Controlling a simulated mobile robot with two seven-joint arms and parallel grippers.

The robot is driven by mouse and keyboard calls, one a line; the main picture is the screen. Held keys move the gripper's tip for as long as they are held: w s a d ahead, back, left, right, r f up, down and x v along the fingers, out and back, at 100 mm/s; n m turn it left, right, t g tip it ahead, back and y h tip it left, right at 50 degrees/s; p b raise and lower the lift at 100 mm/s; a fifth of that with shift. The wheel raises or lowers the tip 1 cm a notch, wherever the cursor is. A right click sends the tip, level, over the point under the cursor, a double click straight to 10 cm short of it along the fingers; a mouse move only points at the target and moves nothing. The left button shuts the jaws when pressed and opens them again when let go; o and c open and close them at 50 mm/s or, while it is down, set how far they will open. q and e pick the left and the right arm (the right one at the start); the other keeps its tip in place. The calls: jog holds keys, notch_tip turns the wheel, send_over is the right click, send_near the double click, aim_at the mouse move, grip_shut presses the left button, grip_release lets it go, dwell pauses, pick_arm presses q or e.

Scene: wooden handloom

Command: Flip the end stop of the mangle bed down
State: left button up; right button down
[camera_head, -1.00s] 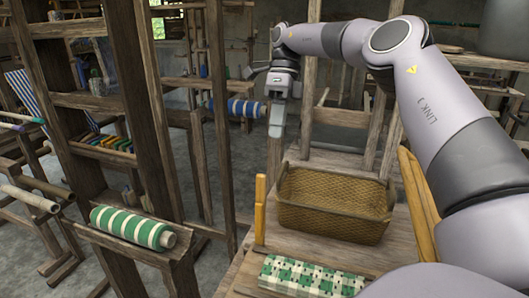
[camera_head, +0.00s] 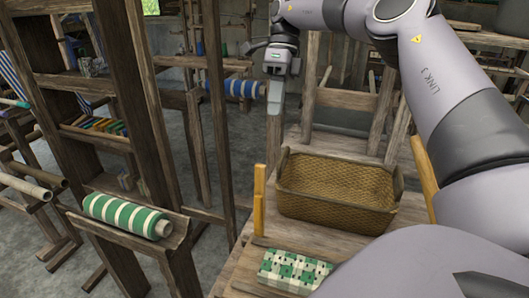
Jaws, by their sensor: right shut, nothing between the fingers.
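The wooden bed (camera_head: 245,270) lies low in the middle of the view, with a green and white checked cloth (camera_head: 292,268) on it. A yellow-orange wooden piece (camera_head: 259,200) stands upright at its left side and looks like the end stop. Another yellow-orange piece (camera_head: 424,176) shows on the right, partly hidden by my right arm. My right gripper (camera_head: 275,108) is shut and empty, pointing down, above and beyond the upright piece in the picture and apart from it. My left gripper is not in view.
A woven basket (camera_head: 337,195) stands on the wood just behind the cloth. A green striped roll (camera_head: 126,215) rests on a stand at the left. Wooden loom posts (camera_head: 134,100) rise on the left. A blue striped roll (camera_head: 238,89) is behind the gripper.

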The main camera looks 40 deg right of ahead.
jog(key=s+a+f+p, duration=0.1)
jog(key=s+a+f, duration=0.2)
jog(key=a+f, duration=0.4)
jog(key=shift+s+f, duration=0.3)
jog(key=shift+f, duration=0.35)
dwell(0.4)
